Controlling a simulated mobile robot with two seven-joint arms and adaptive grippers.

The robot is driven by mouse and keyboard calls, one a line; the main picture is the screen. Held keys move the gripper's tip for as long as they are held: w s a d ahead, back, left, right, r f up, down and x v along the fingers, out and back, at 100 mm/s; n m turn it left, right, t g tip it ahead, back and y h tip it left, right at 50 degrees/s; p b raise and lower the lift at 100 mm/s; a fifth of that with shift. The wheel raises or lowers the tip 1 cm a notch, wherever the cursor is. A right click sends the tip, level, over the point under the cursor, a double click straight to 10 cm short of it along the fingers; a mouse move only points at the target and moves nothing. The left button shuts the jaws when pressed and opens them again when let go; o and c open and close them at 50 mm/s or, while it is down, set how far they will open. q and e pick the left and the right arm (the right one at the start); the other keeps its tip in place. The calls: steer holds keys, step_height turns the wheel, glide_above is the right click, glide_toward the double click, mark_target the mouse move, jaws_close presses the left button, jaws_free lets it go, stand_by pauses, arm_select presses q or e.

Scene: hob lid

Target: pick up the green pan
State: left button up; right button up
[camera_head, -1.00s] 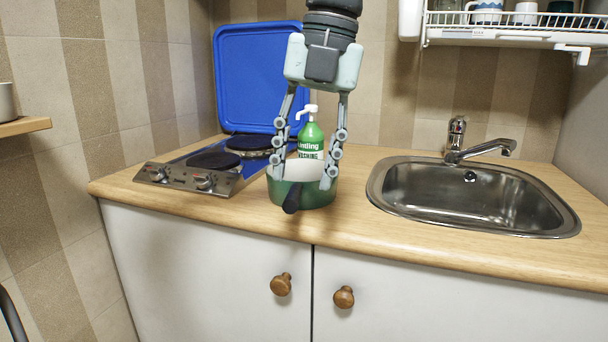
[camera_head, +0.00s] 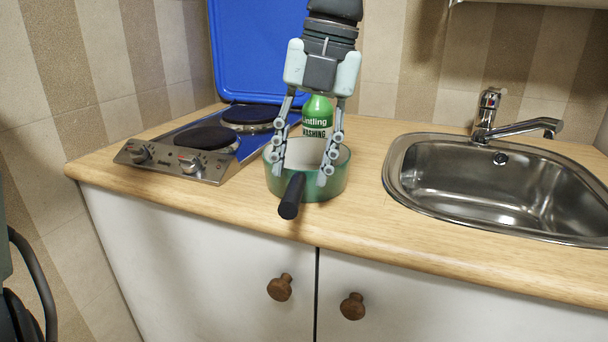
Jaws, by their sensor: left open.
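The green pan (camera_head: 335,181) stands on the wooden counter between the hob and the sink. The pan's light inside shows between the fingers. My right gripper is not in view.
A green washing-liquid bottle (camera_head: 318,112) stands behind the pan, partly hidden by my gripper. The two-plate hob (camera_head: 175,167) is at left, with its blue lid (camera_head: 255,50) raised. The sink (camera_head: 500,185) and tap (camera_head: 490,112) are at right. Bare counter (camera_head: 375,215) lies before the sink.

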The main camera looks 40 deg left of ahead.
arm_select(q)
steer(key=shift+a+f, duration=0.2)
steer(key=shift+f, duration=0.8)
jaws_close()
